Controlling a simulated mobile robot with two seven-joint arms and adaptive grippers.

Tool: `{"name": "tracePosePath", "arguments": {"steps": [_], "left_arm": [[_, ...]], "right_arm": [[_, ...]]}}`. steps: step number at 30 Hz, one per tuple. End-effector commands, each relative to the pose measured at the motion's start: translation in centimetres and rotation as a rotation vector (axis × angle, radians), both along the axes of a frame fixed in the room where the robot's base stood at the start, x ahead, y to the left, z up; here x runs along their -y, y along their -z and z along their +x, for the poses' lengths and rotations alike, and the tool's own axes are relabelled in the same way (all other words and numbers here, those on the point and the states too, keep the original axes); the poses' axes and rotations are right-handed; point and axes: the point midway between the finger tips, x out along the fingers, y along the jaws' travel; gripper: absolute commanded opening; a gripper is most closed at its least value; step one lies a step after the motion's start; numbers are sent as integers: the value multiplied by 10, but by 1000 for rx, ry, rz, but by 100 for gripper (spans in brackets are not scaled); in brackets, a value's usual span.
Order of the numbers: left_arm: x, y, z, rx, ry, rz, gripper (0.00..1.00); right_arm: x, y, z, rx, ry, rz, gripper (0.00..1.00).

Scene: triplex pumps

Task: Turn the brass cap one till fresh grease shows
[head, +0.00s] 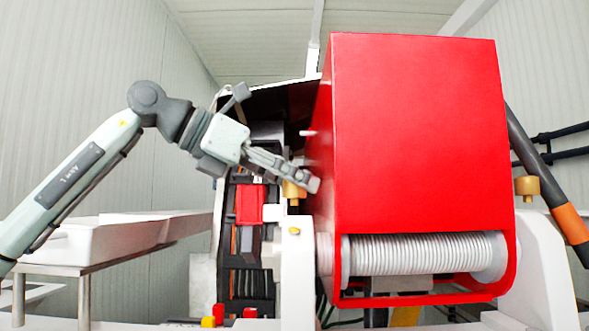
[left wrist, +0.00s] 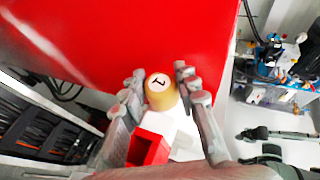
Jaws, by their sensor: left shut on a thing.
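A brass cap (head: 293,189) stands on a white block at the left side of the red housing. In the left wrist view the cap (left wrist: 160,92) has a white top label with a dark mark like a 1, turned at an angle. My left gripper (head: 300,182) reaches in from the left and is shut on this cap, a finger on each side, as the left wrist view (left wrist: 160,80) shows. A second brass cap (head: 527,187) sits to the right of the housing, apart from the gripper. I see no grease; the cap's underside is hidden. My right gripper is not in view.
The big red housing (head: 415,130) stands close beside my left fingers. A red block (head: 250,205) and dark machinery lie below the gripper. A white trough (head: 100,238) is at left.

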Motion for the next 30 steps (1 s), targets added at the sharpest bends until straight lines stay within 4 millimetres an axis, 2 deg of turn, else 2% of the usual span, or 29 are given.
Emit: {"name": "tracePosePath", "arguments": {"steps": [6, 16, 17, 19, 30], "left_arm": [[-1, -2, 1, 3, 24, -3, 1], [-1, -1, 1, 3, 25, -3, 1], [-1, -1, 1, 3, 25, -3, 31], [-1, -1, 1, 3, 25, -3, 39], [-5, -3, -2, 1, 25, -2, 39]], "right_arm": [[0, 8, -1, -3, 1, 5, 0], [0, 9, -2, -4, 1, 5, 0], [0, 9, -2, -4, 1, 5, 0], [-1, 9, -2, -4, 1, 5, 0], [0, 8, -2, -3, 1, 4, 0]]}}
